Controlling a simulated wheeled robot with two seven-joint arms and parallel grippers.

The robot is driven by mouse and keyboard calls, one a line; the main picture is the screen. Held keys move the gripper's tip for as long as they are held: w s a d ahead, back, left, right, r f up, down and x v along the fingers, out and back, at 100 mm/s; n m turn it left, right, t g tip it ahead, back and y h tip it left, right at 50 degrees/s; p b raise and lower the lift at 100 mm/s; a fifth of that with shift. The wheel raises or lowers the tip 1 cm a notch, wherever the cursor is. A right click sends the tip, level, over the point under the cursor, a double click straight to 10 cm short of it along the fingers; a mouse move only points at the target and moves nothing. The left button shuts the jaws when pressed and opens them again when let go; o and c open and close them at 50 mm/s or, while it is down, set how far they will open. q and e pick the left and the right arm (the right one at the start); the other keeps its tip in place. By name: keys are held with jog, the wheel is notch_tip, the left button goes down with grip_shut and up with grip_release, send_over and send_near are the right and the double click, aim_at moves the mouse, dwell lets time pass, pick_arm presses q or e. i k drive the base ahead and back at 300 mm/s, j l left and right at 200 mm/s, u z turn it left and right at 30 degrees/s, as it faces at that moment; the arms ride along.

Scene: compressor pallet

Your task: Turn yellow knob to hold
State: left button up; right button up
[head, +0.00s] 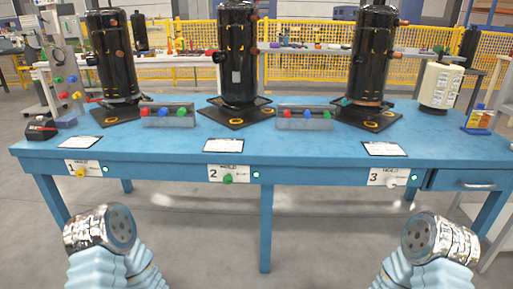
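The yellow knob (81,173) sits on the front edge of the blue table at the left, on a white plate marked 1 (69,167). Small lettering above the knob looks like HOLD, and the direction the knob points is too small to tell. A small lit indicator (106,170) is just right of it. My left arm ends in a round silver part below and right of the knob, apart from it. My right arm shows a like part at the lower right. No gripper fingers show on either arm.
A green knob (228,179) on plate 2 and a white knob (390,182) on plate 3 share the front edge of the blue table (300,152). Black compressors (238,55) stand on top. A drawer (470,181) is at the right. Floor before the table is clear.

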aim_at(79, 172)
jog(key=u, duration=1.45)
